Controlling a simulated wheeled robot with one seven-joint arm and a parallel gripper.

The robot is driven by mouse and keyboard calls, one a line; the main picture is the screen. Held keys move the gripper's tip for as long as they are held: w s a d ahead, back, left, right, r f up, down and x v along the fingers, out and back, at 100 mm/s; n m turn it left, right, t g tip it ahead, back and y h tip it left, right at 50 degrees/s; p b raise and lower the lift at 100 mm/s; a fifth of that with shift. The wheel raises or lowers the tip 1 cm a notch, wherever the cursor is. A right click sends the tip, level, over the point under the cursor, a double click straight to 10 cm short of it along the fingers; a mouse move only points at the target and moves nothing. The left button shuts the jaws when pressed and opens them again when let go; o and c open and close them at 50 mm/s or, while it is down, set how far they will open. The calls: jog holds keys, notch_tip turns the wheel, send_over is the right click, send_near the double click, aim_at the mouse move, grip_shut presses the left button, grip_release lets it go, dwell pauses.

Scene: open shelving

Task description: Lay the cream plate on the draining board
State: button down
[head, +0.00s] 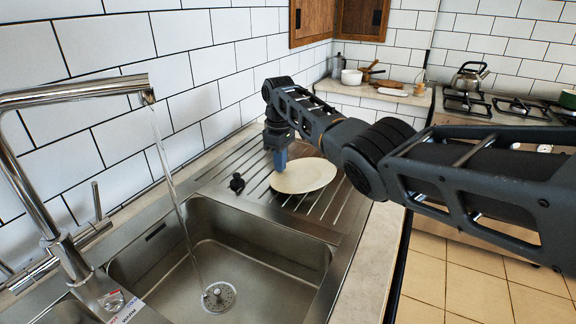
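The cream plate (305,177) lies roughly flat over the ribbed steel draining board (225,172), right of the sink. I cannot tell whether its whole underside touches the board. My gripper (281,165) points down at the plate's far left edge, with a blue fingertip at or just over the rim. The fingers overlap from this side, so their gap is hidden, and I cannot tell whether they grip the rim.
Water runs from the steel tap (75,95) into the empty sink basin (235,250). A small black object (237,183) sits on the board left of the plate. A kettle (468,77) stands on the hob behind. A white bowl (351,77) is on the far counter.

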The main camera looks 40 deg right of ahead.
jog(key=shift+w, duration=0.1)
dwell(0.3)
jog(key=shift+r+p, duration=0.75)
jog(key=shift+p, duration=0.05)
notch_tip(320, 180, up, 7)
jog(key=shift+b, duration=0.3)
